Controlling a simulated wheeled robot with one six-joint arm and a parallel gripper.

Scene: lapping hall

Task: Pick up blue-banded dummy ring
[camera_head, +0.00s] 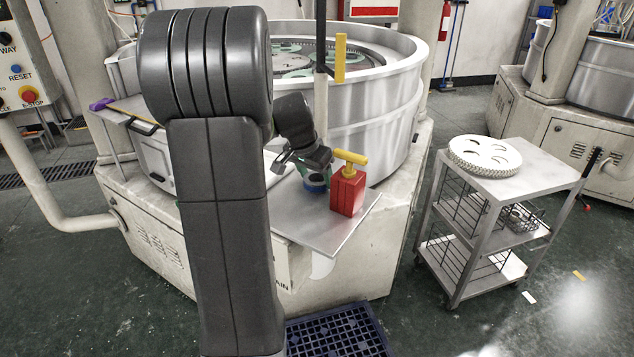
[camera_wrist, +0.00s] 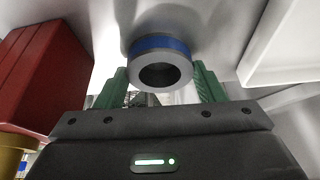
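The blue-banded dummy ring (camera_wrist: 160,64) is a grey metal ring with a blue band around its outer side. In the head view the ring (camera_head: 315,184) is on the metal shelf, below my gripper and left of a red block. My gripper (camera_wrist: 161,78) has green fingers, one on either side of the ring in the wrist view. No clear gap shows between fingers and ring, and I cannot tell whether they press on it. In the head view my gripper (camera_head: 317,177) is down at the ring, partly hiding it.
The red container (camera_head: 348,191) with a yellow T-shaped top stands close right of my gripper. The metal shelf (camera_head: 325,233) has bare room in front. A round lapping machine (camera_head: 375,110) rises behind. A cart (camera_head: 515,180) with a white slotted disc stands to the right.

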